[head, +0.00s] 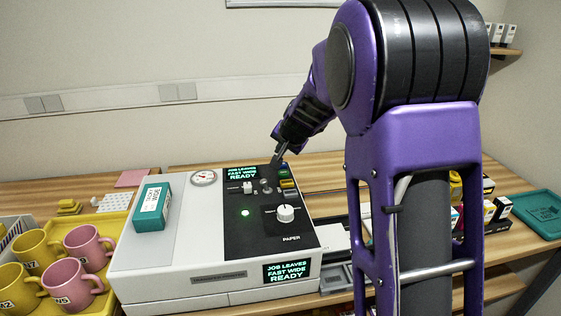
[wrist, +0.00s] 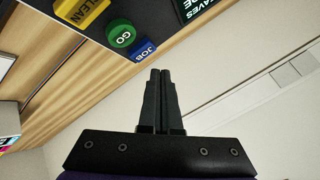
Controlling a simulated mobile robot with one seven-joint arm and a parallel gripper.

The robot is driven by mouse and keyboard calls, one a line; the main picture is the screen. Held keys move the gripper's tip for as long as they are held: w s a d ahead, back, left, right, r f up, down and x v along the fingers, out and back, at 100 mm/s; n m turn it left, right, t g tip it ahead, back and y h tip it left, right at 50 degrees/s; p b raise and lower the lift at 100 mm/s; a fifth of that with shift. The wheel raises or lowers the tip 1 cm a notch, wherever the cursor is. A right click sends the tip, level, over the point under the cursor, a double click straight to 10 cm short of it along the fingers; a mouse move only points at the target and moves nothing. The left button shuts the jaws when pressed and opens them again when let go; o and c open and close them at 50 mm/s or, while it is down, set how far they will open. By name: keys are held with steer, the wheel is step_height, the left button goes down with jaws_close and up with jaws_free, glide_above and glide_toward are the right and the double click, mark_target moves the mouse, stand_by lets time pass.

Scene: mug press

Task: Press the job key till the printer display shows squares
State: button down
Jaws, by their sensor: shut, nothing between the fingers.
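The white printer (head: 150,265) has a black panel with a small display (head: 242,172). A larger front display (head: 287,271) reads "JOB LEAVES FAST WIDE READY". In the head view my gripper (head: 275,163) is at the panel's back edge, and I cannot make out the JOB key there.
A white knob (head: 286,213) and a lit green lamp (head: 245,213) are on the panel. A teal box (head: 153,207) stands on the printer's left part. A yellow tray (head: 118,219) with mugs is at the left. A green tray (head: 538,213) is far right.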

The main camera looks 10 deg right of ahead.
step_height(320, 180, up, 4)
steer(key=p, duration=0.2)
steer(key=shift+f+p, duration=0.1)
steer(key=shift+p, duration=0.2)
